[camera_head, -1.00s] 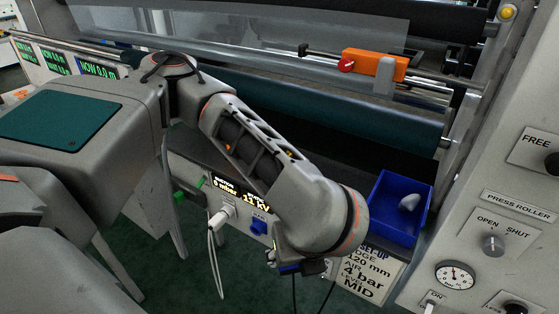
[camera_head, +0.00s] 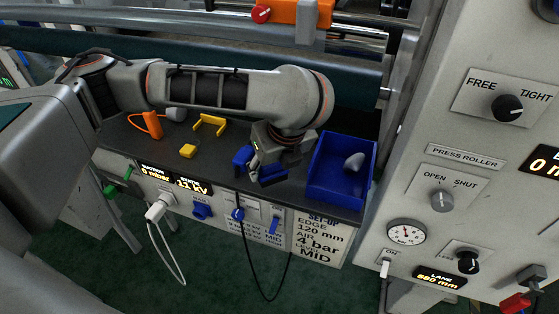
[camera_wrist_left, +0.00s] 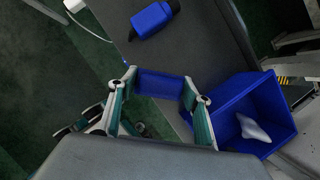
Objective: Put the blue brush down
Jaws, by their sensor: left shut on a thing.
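My left gripper (camera_head: 262,172) is at the front part of the dark shelf, left of the blue bin. In the left wrist view its fingers (camera_wrist_left: 160,95) are closed on a blue block-like piece (camera_wrist_left: 160,84), which I take as the blue brush. In the head view the held brush (camera_head: 271,176) shows only in part below the gripper. Its underside is hidden, so I cannot tell whether it touches the shelf. Another blue piece (camera_head: 242,157) with a black end lies on the shelf just left of the gripper; it also shows in the left wrist view (camera_wrist_left: 153,20). My right gripper is not in view.
The blue bin (camera_head: 369,190) stands at the shelf's right end with a pale grey lump (camera_head: 353,161) inside. Yellow pieces (camera_head: 187,151) and an orange piece (camera_head: 152,124) lie farther left on the dark shelf (camera_head: 130,150). A control panel (camera_head: 440,120) rises at right.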

